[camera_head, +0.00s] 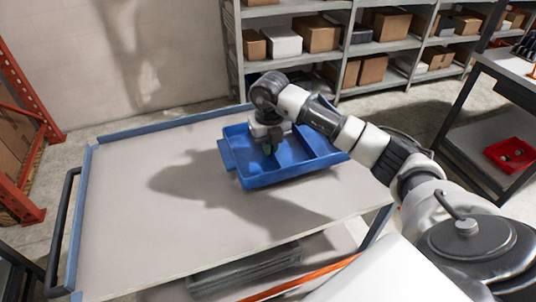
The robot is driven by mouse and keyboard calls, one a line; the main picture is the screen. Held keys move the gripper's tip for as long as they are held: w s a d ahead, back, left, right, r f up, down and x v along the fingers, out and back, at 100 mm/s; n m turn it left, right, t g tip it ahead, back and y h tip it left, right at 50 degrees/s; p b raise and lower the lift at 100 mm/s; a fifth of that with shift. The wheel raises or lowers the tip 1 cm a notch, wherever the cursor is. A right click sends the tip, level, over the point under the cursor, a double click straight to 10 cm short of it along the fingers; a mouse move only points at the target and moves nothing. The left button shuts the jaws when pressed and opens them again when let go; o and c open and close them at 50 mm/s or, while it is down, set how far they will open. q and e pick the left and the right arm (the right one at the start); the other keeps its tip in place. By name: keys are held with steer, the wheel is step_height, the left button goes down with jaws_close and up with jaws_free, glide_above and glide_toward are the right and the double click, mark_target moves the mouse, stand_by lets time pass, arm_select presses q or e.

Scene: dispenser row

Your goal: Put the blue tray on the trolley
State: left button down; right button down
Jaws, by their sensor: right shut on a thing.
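The blue tray (288,173) is over the right part of the trolley's pale top (130,222). It has a divider and looks empty where I can see into it. I cannot tell whether it rests on the top or hangs just above it. My right gripper (268,149) points down at the tray and is shut on it; the wrist and forearm hide part of the tray's far side. The trolley has blue edge rails and a dark handle at the left. My left gripper is not in view.
Grey shelves (345,50) with cardboard boxes stand at the back. A dark-framed bench with a red tray (511,155) on its lower shelf is at the right. An orange rack (28,125) stands at the left. The left half of the trolley top is clear.

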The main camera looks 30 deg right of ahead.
mark_target(269, 159)
steer(key=shift+a+f, duration=0.1)
steer(key=shift+a, duration=0.1)
step_height(269, 159, down, 4)
steer(key=shift+r+p, duration=0.1)
steer(key=shift+p, duration=0.45)
steer(key=shift+f, duration=0.3)
steer(key=c, duration=1.3)
jaws_free()
steer(key=shift+s, duration=0.1)
